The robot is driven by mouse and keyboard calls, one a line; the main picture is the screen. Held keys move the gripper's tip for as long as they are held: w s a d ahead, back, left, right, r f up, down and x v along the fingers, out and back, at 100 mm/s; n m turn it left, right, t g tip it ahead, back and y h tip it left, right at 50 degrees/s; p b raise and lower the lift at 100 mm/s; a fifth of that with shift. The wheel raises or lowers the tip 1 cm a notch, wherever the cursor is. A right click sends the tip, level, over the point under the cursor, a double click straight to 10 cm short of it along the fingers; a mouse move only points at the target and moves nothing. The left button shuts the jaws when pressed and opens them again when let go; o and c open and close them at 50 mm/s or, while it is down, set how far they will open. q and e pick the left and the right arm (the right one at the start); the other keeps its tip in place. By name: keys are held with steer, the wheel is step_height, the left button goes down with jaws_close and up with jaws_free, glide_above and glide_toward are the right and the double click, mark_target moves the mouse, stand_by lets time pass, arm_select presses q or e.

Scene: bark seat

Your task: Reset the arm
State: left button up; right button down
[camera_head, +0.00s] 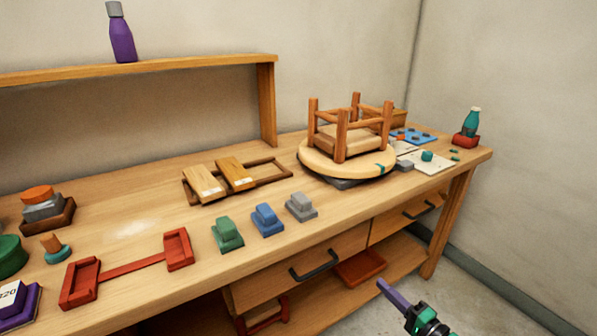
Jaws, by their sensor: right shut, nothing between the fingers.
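My right gripper (383,287) shows at the bottom right of the head view, in front of the workbench (290,240) and below its top. Its purple fingers are shut with nothing seen between them. It is apart from the bench and the drawers. My left gripper is not in the head view. An upturned wooden stool (341,140) with its legs up rests on a round turntable (315,160) at the right part of the bench.
Green (227,234), blue (266,220) and grey (301,207) blocks line the bench's front edge. A red holder (130,267) lies at the left. A teal bottle (471,124) stands at the far right end. Drawers with a handle (314,266) are below. The floor right of the bench is clear.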

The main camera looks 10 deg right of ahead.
steer(key=s+d+f+n+g+h+p, duration=0.35)
steer(key=s+f, duration=0.25)
steer(key=f, duration=0.5)
steer(key=s+d+f+n+g+h+p, duration=0.2)
steer(key=s+d+f+n+g+h, duration=0.15)
steer(key=s+f, duration=0.55)
steer(key=s+a+f+n+g+p, duration=0.1)
steer(key=s+a+f+n+g, duration=0.1)
steer(key=s, duration=0.5)
steer(key=s+a+f+n+g+p, duration=0.1)
steer(key=s+a+f+n+g, duration=0.2)
steer(key=s+a+f+n, duration=0.1)
steer(key=s+a+f+n+g+p, duration=0.1)
steer(key=s+a+f+n+g, duration=0.1)
steer(key=s+f, duration=0.4)
steer(key=s+a+g, duration=0.1)
steer(key=s+a, duration=0.1)
steer(key=s, duration=0.3)
steer(key=shift+a+f+n+y+p, duration=0.2)
steer(key=shift+f+n+y+p, duration=0.1)
steer(key=shift+f+n, duration=0.1)
